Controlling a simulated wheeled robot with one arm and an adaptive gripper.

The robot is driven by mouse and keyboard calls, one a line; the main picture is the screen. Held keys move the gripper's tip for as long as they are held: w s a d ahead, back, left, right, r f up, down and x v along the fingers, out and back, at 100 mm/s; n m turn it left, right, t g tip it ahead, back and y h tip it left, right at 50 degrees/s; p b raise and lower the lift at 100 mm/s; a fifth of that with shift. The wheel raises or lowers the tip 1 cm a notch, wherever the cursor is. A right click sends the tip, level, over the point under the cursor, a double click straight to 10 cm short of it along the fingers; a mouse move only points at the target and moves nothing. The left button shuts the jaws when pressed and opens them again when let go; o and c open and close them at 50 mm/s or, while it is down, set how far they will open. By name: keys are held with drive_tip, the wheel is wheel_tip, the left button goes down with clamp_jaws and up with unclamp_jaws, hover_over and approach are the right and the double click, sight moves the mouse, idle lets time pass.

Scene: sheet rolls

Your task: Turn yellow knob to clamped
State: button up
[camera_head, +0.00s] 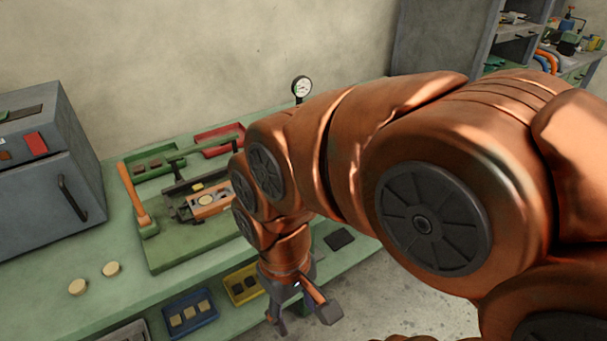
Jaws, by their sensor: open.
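A green-based fixture (165,255) stands on the green bench, with an orange lever handle (133,192) at its left. A small yellow piece (197,186) shows on its dark bar, and I cannot tell whether it is the yellow knob or which way it is turned. Just in front of it, an orange block (222,203) carries a pale yellow disc. My gripper (302,318) points down with its fingers apart, empty, at the lower middle of the view. It is to the right of the fixture and nearer the camera, not touching it. My arm hides the fixture's right side.
A grey box with a handle (45,205) stands at the left. Two pale discs (111,269) lie on the bench. A blue tray (191,332), a yellow tray (236,297), a red tray (217,152) and a dial gauge (301,87) surround the fixture.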

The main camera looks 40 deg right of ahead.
drive_tip(key=shift+o, duration=0.8)
drive_tip(key=w+d+r, duration=0.2)
drive_tip(key=w+d, duration=0.1)
drive_tip(key=w, duration=1.1)
drive_tip(key=shift+w+t, duration=0.3)
drive_tip(key=shift+m+t, duration=0.6)
drive_tip(key=w+d+f, duration=0.2)
drive_tip(key=w+d, duration=0.5)
drive_tip(key=w+d+f, duration=0.3)
drive_tip(key=w+d, duration=0.4)
drive_tip(key=w, duration=0.1)
drive_tip(key=w+d+f, duration=0.3)
drive_tip(key=w+d, duration=0.4)
drive_tip(key=w, duration=0.1)
drive_tip(key=shift+d+p, duration=0.25)
drive_tip(key=shift+p, duration=0.15)
drive_tip(key=shift+d+f, duration=0.3)
drive_tip(key=shift+d, duration=0.05)
drive_tip(key=shift+f+p, duration=1.2)
drive_tip(key=shift+f, duration=2.6)
drive_tip(key=c, duration=1.1)
